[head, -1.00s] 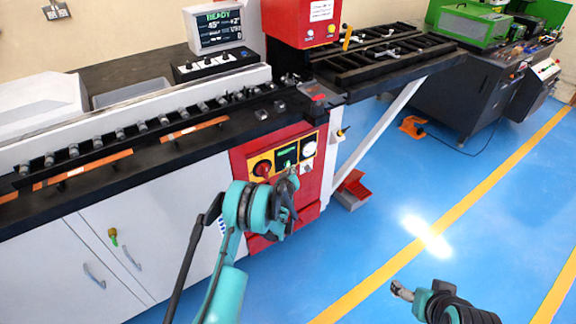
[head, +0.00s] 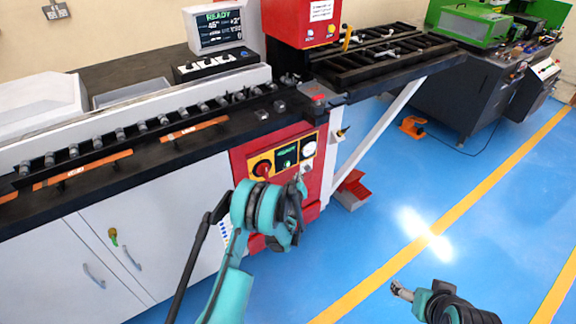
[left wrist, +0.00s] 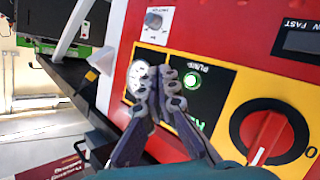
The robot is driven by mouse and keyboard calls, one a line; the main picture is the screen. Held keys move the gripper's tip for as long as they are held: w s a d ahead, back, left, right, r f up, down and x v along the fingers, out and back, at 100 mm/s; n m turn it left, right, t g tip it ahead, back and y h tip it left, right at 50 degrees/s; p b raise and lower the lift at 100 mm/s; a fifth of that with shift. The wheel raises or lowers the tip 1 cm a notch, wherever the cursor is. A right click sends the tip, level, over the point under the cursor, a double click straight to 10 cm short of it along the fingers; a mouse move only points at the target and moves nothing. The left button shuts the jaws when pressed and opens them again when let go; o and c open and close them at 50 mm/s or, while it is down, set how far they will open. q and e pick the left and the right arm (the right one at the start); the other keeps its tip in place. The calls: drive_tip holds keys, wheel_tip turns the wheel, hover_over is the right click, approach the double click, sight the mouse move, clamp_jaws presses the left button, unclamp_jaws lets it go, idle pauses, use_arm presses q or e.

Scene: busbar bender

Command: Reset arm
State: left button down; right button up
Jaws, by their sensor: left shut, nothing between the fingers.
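My left gripper (head: 300,184) is in front of the red control panel on the machine's front. In the left wrist view its fingers (left wrist: 161,78) are together with nothing between them, in front of the yellow-edged panel. A green-lit round button (left wrist: 192,80) labelled PUMP shows just beside the fingertips. A white gauge (left wrist: 136,72) is partly behind the fingers, and a red rotary knob (left wrist: 266,134) is to the right. Whether the fingers touch the panel cannot be told. My right gripper (head: 402,291) is low over the blue floor, too small to read.
The busbar bender (head: 150,190) fills the left, with a roller row and a screen (head: 219,25) reading READY. Its black side table (head: 385,52) juts right on a white brace. A red pedal (head: 351,190) and orange pedal (head: 413,126) are on the floor. The right-hand floor is open.

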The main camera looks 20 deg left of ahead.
idle(0.3)
use_arm(q)
drive_tip(key=s+d+r+m+g, duration=0.1)
drive_tip(key=s+r+g, duration=0.1)
drive_tip(key=s+r, duration=0.75)
drive_tip(key=s+r+m+g, duration=0.2)
drive_tip(key=s+r, duration=0.4)
drive_tip(key=r, duration=0.6)
drive_tip(key=s+d+m+g+h, duration=0.1)
drive_tip(key=s+d+m, duration=0.1)
drive_tip(key=s, duration=1.3)
drive_tip(key=s+d+m+g+h, duration=0.1)
drive_tip(key=s+d+m+g, duration=0.1)
drive_tip(key=s, duration=1.3)
drive_tip(key=shift+s+f, duration=0.15)
drive_tip(key=shift+s, duration=0.15)
drive_tip(key=shift+a, duration=0.1)
